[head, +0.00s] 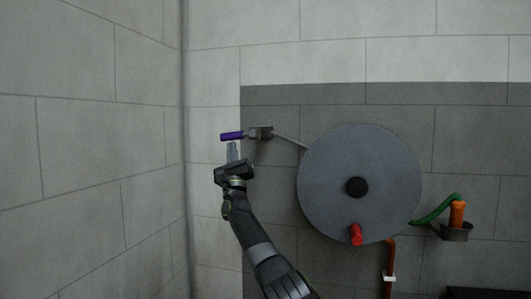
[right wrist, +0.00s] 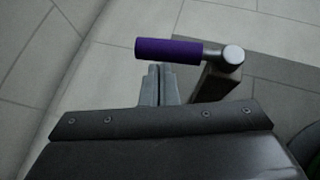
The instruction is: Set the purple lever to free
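The purple lever (head: 232,135) is on the wall left of a large grey disc. Its purple grip points left, roughly level, from a grey metal mount (head: 261,133). In the right wrist view the purple grip (right wrist: 168,49) lies across the picture, joined to a round metal end (right wrist: 232,55). My right gripper (head: 233,152) is just below the grip in the head view, fingers pointing up. In the right wrist view its fingers (right wrist: 159,84) are together with nothing between them, close to the grip; whether they touch it I cannot tell. No free marking is readable. My left gripper is out of view.
The large grey disc (head: 330,165) with a black hub (head: 357,187) stands right of my arm. A red handle (head: 356,235), a copper pipe (head: 389,262), a green hose (head: 433,214) and an orange object (head: 457,213) are farther right. A side wall (head: 90,150) bounds the left.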

